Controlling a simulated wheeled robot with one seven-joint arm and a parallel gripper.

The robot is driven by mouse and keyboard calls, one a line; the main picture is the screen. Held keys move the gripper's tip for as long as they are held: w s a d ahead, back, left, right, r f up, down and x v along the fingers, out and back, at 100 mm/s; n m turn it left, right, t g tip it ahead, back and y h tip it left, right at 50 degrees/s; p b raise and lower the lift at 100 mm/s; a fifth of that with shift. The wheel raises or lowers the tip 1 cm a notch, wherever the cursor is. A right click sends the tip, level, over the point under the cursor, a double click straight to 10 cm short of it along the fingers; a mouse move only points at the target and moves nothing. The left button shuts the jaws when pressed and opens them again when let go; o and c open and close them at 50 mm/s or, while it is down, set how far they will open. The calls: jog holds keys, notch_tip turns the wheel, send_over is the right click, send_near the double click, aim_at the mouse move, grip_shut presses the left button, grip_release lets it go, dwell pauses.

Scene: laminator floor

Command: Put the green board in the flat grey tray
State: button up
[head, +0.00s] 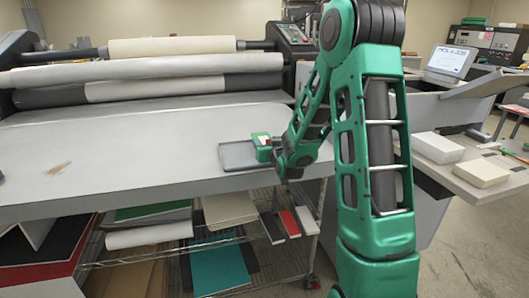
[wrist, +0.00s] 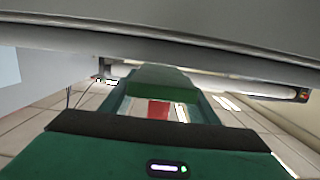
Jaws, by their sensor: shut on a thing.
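The flat grey tray (head: 235,156) lies on the grey table near its right front edge, and its inside looks bare where it shows. My gripper (head: 263,150) is at the tray's right edge, low over the table. It is shut on a green board, which shows in the wrist view (wrist: 164,88) as a dark green bar between the fingers. In the head view the board is hard to tell from my green gripper. A small red and white patch shows by the gripper. I cannot tell whether the board touches the tray.
Large rollers (head: 150,75) of the laminator stand behind the table. Below is a wire shelf with green sheets (head: 150,211), a teal sheet (head: 220,268) and a red box (head: 290,222). A side bench at right holds white blocks (head: 438,147).

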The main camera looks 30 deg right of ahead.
notch_tip(320, 180, down, 3)
jog(key=shift+f, duration=0.2)
jog(key=o, duration=1)
jog(key=shift+o, duration=0.2)
